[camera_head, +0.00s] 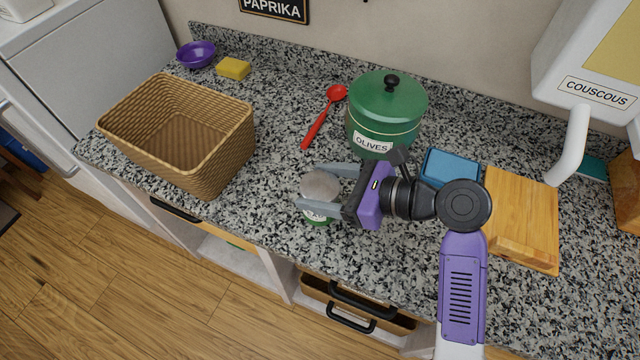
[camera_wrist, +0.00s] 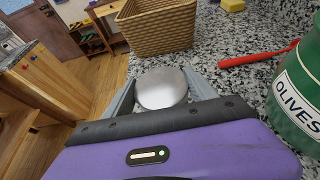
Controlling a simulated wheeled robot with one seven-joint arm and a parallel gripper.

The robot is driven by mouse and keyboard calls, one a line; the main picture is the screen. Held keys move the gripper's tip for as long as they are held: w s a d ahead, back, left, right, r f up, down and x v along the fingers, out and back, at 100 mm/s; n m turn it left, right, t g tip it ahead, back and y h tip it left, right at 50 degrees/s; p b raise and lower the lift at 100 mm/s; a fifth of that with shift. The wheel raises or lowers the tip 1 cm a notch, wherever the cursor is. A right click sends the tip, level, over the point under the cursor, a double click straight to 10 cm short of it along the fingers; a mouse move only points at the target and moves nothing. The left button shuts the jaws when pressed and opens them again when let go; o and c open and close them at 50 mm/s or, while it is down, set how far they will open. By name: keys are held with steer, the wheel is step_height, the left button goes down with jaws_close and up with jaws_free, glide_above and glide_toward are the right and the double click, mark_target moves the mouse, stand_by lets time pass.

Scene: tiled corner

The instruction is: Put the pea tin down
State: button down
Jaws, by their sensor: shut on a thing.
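The pea tin (camera_head: 321,186) has a grey metal top and a green and white label, partly hidden by a finger. My gripper (camera_head: 314,186) is shut on it, with one finger on each side. The tin is upright, near the front edge of the speckled counter (camera_head: 285,205); I cannot tell whether its base touches the counter. In the wrist view, the tin's round silver top (camera_wrist: 161,88) shows between my two fingers.
A wicker basket (camera_head: 215,150) stands to the left. Behind my gripper are a red spoon (camera_head: 318,125) and a green olives canister (camera_head: 388,105). A blue box (camera_head: 449,167) and a wooden board (camera_head: 520,215) lie to the right. Counter is clear between basket and tin.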

steer(key=shift+f, duration=0.1)
steer(key=shift+c, duration=1.4)
jaws_free()
steer(key=shift+f, duration=0.1)
steer(key=shift+d+r, duration=0.2)
steer(key=v, duration=1.1)
steer(key=shift+s+d, duration=0.15)
steer(key=shift+d, duration=0.1)
steer(key=shift+r, duration=0.1)
